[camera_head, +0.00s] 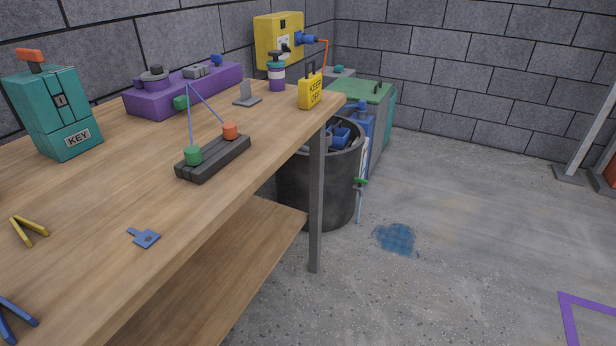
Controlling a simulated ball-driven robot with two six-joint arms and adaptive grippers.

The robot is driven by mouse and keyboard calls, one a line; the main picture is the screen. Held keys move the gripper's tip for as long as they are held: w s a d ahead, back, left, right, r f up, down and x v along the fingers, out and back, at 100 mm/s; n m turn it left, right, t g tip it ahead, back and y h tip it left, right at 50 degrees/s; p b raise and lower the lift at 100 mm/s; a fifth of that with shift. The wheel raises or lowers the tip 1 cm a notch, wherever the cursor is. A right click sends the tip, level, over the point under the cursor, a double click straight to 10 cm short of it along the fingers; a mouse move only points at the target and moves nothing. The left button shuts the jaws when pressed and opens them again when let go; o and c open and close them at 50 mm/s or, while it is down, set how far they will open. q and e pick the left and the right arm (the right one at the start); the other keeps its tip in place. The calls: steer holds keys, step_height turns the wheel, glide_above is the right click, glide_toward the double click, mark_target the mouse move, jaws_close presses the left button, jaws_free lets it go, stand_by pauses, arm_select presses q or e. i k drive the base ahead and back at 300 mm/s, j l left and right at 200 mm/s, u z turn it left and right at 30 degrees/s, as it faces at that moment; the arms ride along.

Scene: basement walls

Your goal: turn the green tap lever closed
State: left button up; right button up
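A small green lever-like piece (360,182) shows beside the dark barrel, past the far end of the workbench. It sits across a thin upright pale pipe or rod and looks roughly level. A thin light blue line runs down below it towards the floor; I cannot tell whether this is water. A blue wet-looking patch (396,238) lies on the floor to its right. The lever is small in view, so its exact setting is unclear.
A wooden workbench (130,195) fills the left, holding a teal key box (54,112), a purple box (190,90), a dark block (214,158) and small tools. The barrel (310,190) and a green-topped cabinet (362,92) stand behind. Concrete floor at right is mostly clear.

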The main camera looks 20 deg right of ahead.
mark_target(360, 181)
steer(key=i+l+u, duration=0.15)
steer(key=l+u, duration=0.25)
steer(key=i+l+u, duration=0.1)
steer(key=l+u, duration=0.3)
steer(key=l, duration=0.25)
steer(key=l+u, duration=0.4)
steer(key=l, duration=0.15)
